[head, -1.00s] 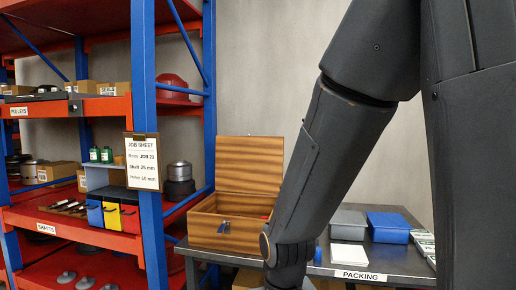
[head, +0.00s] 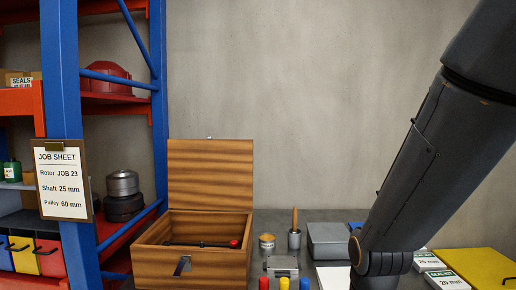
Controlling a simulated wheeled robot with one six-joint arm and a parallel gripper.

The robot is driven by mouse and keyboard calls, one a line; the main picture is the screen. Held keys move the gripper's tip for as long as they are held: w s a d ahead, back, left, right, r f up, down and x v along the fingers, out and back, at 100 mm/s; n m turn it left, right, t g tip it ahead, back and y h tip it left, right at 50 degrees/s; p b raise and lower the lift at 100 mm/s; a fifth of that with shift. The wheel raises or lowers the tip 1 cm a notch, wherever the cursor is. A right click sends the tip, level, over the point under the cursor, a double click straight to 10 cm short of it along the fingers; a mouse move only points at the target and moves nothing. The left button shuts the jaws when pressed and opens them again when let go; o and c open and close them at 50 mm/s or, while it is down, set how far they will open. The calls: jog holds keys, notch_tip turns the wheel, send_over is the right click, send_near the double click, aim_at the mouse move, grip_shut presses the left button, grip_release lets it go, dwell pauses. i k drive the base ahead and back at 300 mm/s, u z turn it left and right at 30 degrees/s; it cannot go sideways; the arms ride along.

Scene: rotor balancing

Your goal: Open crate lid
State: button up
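The wooden crate (head: 157,266) stands on the dark table, at the lower left of the head view. Its lid (head: 210,176) is raised upright at the back, so the crate is open. A metal latch (head: 182,265) hangs on the front wall. Inside lies a dark rod-like item (head: 200,243) with a red knob (head: 234,243) at the right. My arm comes down at the right of the view, apart from the crate. My gripper is below the picture edge or hidden, so its fingers do not show.
A blue and orange shelf rack with a job sheet (head: 61,180) stands close left of the crate. A yellow panel (head: 478,267) lies far right.

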aim_at(209, 174)
jog(key=z, duration=0.05)
jog(key=i, duration=1.45)
jog(key=u, duration=0.7)
